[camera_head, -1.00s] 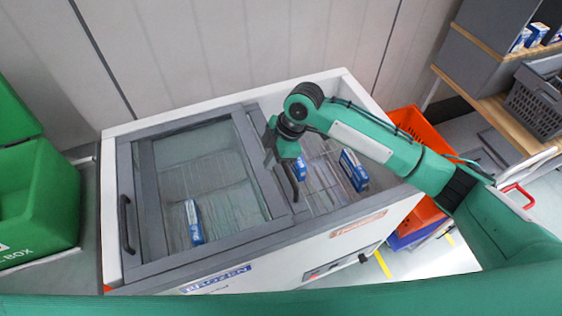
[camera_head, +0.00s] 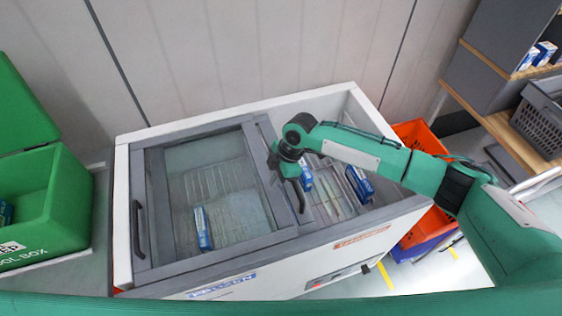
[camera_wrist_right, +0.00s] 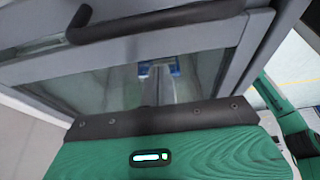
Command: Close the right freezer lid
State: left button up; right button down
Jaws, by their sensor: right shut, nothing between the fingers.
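The chest freezer (camera_head: 345,232) has grey-framed sliding glass lids. The lids (camera_head: 222,185) lie over its left and middle part, and the right part is uncovered. One black handle (camera_head: 138,228) is at the left edge. In the right wrist view a black handle (camera_wrist_right: 150,22) on a grey lid frame (camera_wrist_right: 215,38) crosses the top. My right gripper (camera_head: 300,198) is shut and empty, pointing down at the right edge of the lids. I cannot tell whether it touches the frame. It also shows in the right wrist view (camera_wrist_right: 158,82). My left gripper is out of view.
Blue-and-white boxes lie in the freezer, one (camera_head: 202,228) under the glass and others (camera_head: 359,184) in the open part. A green box (camera_head: 45,205) stands left. An orange tote (camera_head: 420,140) and a shelf (camera_head: 500,115) stand right.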

jog(key=shift+w+d+f+p, duration=0.1)
jog(key=shift+w+d+p, duration=0.2)
jog(key=shift+d, duration=0.65)
jog(key=shift+w+d+f+p, duration=0.1)
jog(key=shift+w+d+p, duration=0.2)
jog(key=shift+d, duration=0.6)
pick_arm(q)
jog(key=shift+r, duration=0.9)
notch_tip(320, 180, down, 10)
jog(key=b, duration=1)
pick_arm(e)
jog(key=w+d, duration=0.3)
jog(key=d, duration=0.8)
jog(key=w+d, duration=0.4)
jog(key=d, duration=0.8)
jog(key=w+d, duration=0.4)
jog(key=d, duration=0.7)
jog(key=shift+d, duration=0.2)
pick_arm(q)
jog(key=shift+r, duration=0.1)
pick_arm(e)
jog(key=shift+w+r, duration=0.1)
